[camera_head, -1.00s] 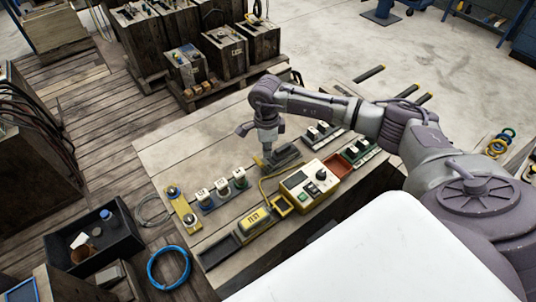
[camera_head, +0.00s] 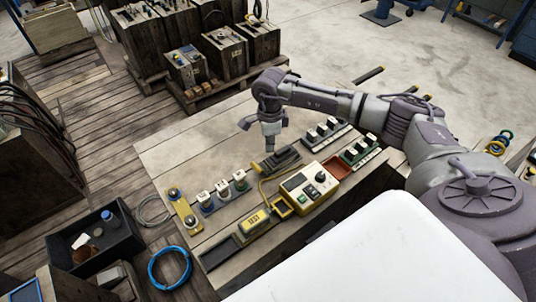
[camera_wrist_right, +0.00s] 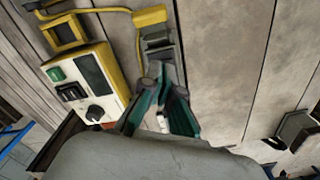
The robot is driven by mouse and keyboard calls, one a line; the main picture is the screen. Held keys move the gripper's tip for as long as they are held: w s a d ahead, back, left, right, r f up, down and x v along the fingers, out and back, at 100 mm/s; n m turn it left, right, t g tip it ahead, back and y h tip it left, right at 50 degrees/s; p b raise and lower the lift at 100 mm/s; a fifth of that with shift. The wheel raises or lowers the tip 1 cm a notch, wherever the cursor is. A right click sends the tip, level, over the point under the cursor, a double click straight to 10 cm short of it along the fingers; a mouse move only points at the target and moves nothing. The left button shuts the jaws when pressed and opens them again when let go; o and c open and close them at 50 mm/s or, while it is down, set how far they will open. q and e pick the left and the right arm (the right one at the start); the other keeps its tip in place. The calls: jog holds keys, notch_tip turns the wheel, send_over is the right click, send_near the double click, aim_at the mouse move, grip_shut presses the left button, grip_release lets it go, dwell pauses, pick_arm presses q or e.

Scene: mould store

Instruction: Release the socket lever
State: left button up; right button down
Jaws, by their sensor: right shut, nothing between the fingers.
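A dark grey socket block (camera_head: 284,160) with a yellow end lies on the wooden bench, joined by a yellow cable to the yellow tester (camera_head: 308,187). In the wrist view the socket (camera_wrist_right: 160,48) lies just beyond my fingers; a lever on it cannot be made out clearly. My right gripper (camera_head: 270,149) points down at the socket's left part. Its fingertips (camera_wrist_right: 160,75) are together with nothing between them and overlap the near end of the socket; whether they touch it cannot be told. My left gripper is out of view.
A yellow TEST block (camera_head: 254,221) lies at the bench front. Small white-topped modules (camera_head: 222,188) stand left of the tester, and a rack of modules (camera_head: 325,130) stands behind right. A red tray (camera_head: 338,166) adjoins the tester. The bench's back left is clear.

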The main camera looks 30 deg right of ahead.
notch_tip(320, 180, up, 4)
jog(key=shift+r+p, duration=0.25)
jog(key=shift+p, duration=0.85)
jog(key=shift+s+f, duration=0.1)
